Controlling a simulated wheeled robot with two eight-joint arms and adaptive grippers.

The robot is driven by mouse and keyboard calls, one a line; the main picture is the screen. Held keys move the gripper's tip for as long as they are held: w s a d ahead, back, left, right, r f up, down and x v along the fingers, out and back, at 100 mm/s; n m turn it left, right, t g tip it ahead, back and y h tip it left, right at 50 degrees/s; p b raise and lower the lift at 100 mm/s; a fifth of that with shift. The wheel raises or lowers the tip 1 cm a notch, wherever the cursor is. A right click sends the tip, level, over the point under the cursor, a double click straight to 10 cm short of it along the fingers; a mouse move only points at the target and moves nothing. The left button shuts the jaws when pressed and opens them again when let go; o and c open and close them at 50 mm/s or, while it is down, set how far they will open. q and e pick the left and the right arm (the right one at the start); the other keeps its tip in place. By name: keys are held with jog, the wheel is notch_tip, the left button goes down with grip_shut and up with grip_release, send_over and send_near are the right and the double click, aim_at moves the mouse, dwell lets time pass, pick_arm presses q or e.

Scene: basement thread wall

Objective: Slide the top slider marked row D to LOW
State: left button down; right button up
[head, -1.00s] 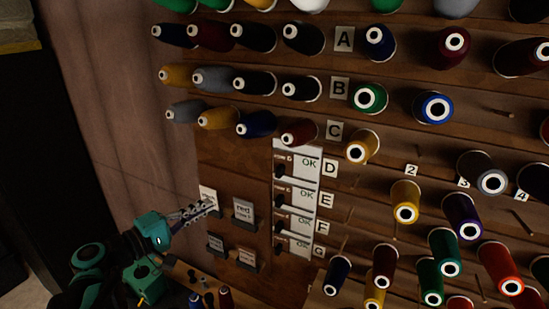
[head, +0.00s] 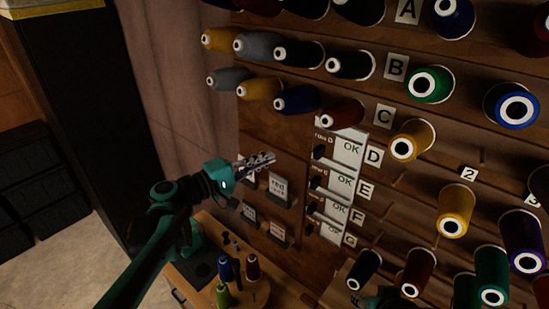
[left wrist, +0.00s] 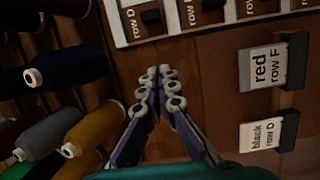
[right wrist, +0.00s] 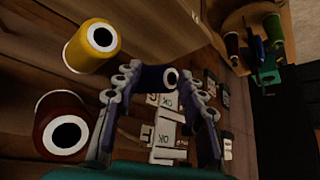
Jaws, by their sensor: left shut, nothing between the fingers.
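The slider panel (head: 345,150) is a column of white plates on the wood wall, with OK printed on them. Its top slider, marked row D, has a black knob (head: 319,152) below its label. The knob also shows at the top of the left wrist view (left wrist: 151,16). No LOW mark is readable. My left gripper (head: 268,160) is shut and empty, left of that knob and apart from it. Its fingertips show below the panel in the left wrist view (left wrist: 160,75). My right gripper (right wrist: 157,85) is open; a dark blue spool (right wrist: 152,78) appears beyond its fingers.
Thread spools on pegs surround the panel, including a dark red spool (head: 342,113) just above it and a yellow spool (head: 411,140) to its right. Card holders, one reading red (head: 279,188), sit left of the panel. A small wooden table (head: 205,222) with spools stands below.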

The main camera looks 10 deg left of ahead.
aim_at(314, 146)
pick_arm(q)
jog(key=w+d, duration=0.1)
jog(key=d, duration=0.1)
jog(key=w+d+p, duration=0.1)
jog(key=d, duration=0.2)
jog(key=w+d+p, duration=0.1)
jog(key=w+d, duration=0.1)
jog(key=d, duration=0.1)
jog(key=shift+d, duration=0.25)
jog(key=shift+s+d, duration=0.35)
jog(key=shift+d, duration=0.05)
jog(key=s+d, duration=0.4)
jog(key=d, duration=0.2)
jog(key=shift+s+d, duration=0.1)
jog(key=shift+s, duration=0.05)
